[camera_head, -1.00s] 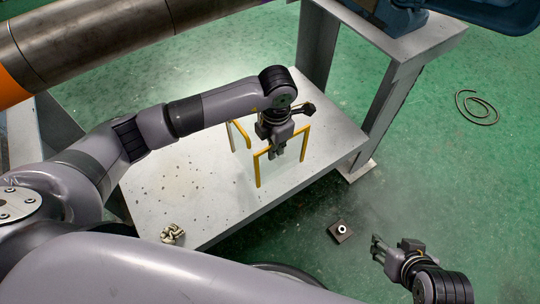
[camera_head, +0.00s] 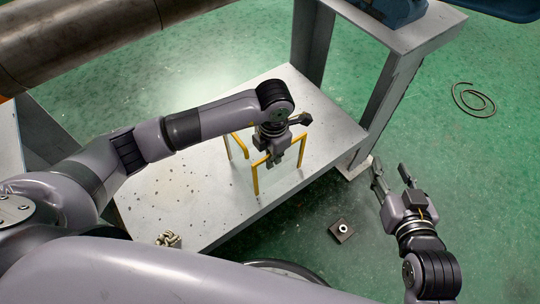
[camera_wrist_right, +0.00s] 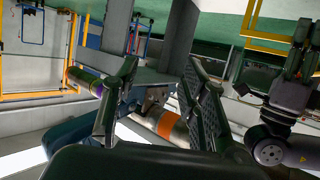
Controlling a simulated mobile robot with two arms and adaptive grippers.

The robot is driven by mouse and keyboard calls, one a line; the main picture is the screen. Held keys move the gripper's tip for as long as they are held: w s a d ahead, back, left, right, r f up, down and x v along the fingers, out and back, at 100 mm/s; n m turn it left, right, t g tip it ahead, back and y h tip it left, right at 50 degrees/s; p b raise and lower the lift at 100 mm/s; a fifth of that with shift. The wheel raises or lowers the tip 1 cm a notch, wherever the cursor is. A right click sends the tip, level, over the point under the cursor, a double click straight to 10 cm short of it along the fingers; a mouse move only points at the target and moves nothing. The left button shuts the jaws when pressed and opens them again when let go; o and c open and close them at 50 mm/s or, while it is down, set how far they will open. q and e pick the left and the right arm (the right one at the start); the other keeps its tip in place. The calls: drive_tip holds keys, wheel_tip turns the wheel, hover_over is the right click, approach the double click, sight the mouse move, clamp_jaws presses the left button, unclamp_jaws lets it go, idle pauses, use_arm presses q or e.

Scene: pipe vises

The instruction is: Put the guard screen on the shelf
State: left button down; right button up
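The guard screen, a clear panel with yellow edge bars (camera_head: 256,180), stands upright over the grey lower shelf (camera_head: 190,195) of the bench in the head view. I cannot tell whether its lower edge touches the shelf. My left gripper (camera_head: 273,160) points down at its top edge and appears shut on it. The fingertips are partly hidden. The left gripper also shows in the right wrist view (camera_wrist_right: 302,48), near a yellow bar. My right gripper (camera_head: 390,171) is open and empty above the floor, right of the shelf. Its spread fingers (camera_wrist_right: 160,100) show in the right wrist view.
A grey bench leg (camera_head: 385,105) stands behind and right of the screen. A pile of small metal parts (camera_head: 168,239) lies at the shelf's front edge. A dark block with a ring (camera_head: 341,231) and a coiled cable (camera_head: 472,99) lie on the green floor.

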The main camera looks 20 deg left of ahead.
use_arm(q)
drive_tip(key=shift+f, duration=0.15)
use_arm(e)
drive_tip(key=shift+w+a+r+t, duration=0.3)
drive_tip(key=shift+w+r+t, duration=0.2)
drive_tip(key=shift+r, duration=0.2)
use_arm(q)
drive_tip(key=shift+f, duration=0.1)
drive_tip(key=c, duration=2.2)
unclamp_jaws()
drive_tip(key=shift+f, duration=0.1)
drive_tip(key=shift+c, duration=0.2)
drive_tip(key=o, duration=0.4)
drive_tip(key=shift+o, duration=0.2)
use_arm(e)
drive_tip(key=shift+r, duration=0.3)
